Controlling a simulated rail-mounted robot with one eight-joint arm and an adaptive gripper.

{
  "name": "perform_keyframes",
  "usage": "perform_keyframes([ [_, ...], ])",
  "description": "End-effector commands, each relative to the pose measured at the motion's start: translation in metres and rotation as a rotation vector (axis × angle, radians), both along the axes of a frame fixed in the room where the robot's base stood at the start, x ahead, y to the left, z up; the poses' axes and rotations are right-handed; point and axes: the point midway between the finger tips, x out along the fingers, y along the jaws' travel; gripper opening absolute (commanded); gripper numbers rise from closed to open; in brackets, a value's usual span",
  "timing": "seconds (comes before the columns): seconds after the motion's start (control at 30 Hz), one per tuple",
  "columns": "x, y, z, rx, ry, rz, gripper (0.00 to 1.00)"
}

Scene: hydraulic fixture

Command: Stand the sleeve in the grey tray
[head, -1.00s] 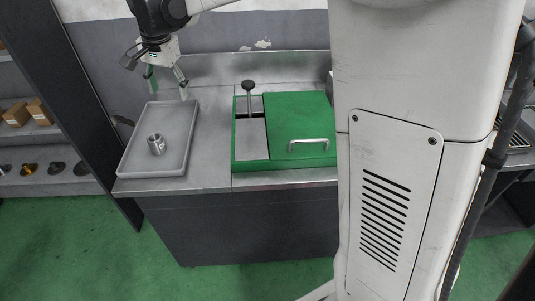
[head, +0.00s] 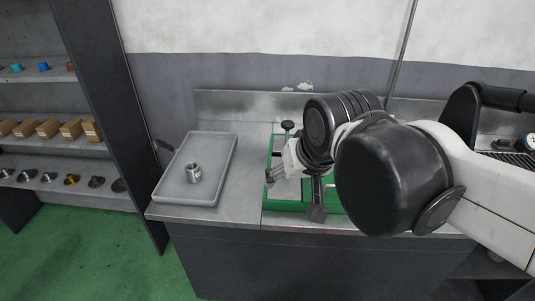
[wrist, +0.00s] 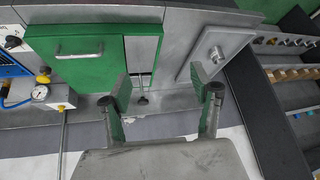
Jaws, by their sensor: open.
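The sleeve (head: 193,173), a short silvery metal ring, stands in the grey tray (head: 159,195), near the middle of its floor. The tray lies at the left end of the steel bench. The wrist view also shows the sleeve (wrist: 216,54) and the tray (wrist: 236,42), at upper right. My gripper (wrist: 167,93) is open with nothing between its fingers. In the head view it is to the right of the tray, over the green fixture, apart from the sleeve and partly hidden by my arm.
The green fixture (wrist: 85,62) has a lid with a bar handle and a dark-knobbed rod (head: 287,125) at the back. A gauge (wrist: 40,92) stands beside it in the wrist view. Shelves with boxes (head: 72,128) and metal parts are at left. Bare bench separates tray and fixture.

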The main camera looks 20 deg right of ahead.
Motion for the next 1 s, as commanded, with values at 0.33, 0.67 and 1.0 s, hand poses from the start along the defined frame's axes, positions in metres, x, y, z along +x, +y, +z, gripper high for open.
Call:
perform_keyframes([
  [0.33,-0.040,-0.012,-0.029,-0.073,-0.066,0.079,0.59],
  [0.67,-0.040,-0.012,-0.029,-0.075,-0.068,0.083,0.59],
  [1.0,-0.040,-0.012,-0.029,-0.075,-0.068,0.082,0.59],
])
